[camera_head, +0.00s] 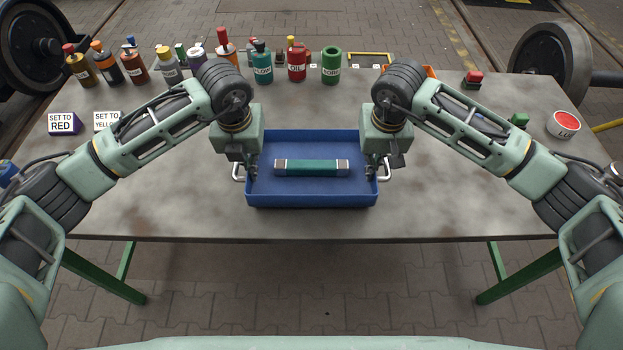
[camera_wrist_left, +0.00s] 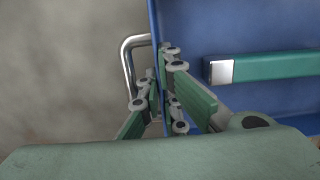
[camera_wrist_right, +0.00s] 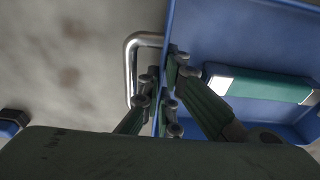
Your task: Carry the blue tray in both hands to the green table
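The blue tray (camera_head: 312,200) is at the middle of the grey-topped table (camera_head: 180,215), near its front edge. It is level and holds a green bar with silver ends (camera_head: 311,168). Whether its base touches the table I cannot tell. My left gripper (camera_head: 250,172) and my right gripper (camera_head: 373,172) are at its left and right ends. In the left wrist view my left fingers (camera_wrist_left: 160,92) close on the tray's side wall beside a metal handle (camera_wrist_left: 128,60). In the right wrist view my right fingers (camera_wrist_right: 163,92) pinch the opposite wall beside its handle (camera_wrist_right: 131,65).
Several bottles (camera_head: 135,66) and coloured cans (camera_head: 297,64) line the table's back edge. Two signs (camera_head: 64,124) stand at left; a red-topped round item (camera_head: 565,124) is at right. The table has green legs (camera_head: 520,275). Paved floor (camera_head: 310,285) lies in front. Wheels (camera_head: 548,58) stand behind.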

